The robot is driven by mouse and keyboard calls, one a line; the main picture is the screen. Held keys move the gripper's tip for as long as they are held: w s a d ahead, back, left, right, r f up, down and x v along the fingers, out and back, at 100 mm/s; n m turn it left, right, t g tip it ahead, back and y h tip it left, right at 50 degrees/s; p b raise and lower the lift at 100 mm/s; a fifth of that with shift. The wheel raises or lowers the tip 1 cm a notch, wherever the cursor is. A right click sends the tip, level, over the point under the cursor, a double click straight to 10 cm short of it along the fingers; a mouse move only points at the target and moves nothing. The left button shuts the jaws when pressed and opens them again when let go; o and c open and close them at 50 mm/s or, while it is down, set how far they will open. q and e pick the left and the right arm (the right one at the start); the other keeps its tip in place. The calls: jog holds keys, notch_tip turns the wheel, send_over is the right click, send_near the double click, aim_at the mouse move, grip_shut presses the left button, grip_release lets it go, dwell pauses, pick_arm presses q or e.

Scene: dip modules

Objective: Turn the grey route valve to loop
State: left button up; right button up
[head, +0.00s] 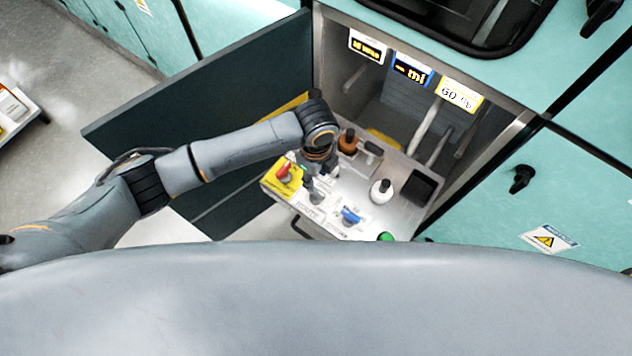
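The grey route valve (316,197) is a small grey knob on the metal panel, beside a printed label that seems to read ROUTE. My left gripper (310,182) reaches in from the left and points down, right at or just above the valve. It covers part of the valve, so I cannot tell whether they touch or which way the valve points. The fingers are small and dark here, and their opening is unclear. My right gripper is not in view.
The metal panel (330,228) stands out of an open cabinet. It carries a red knob on a yellow plate (288,174), a blue handle (351,215), a white bottle (381,191), a brown bottle (348,141) and a green button (386,237). The dark door (215,95) hangs open at left.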

pick_arm(q)
jog(key=shift+r, duration=1.95)
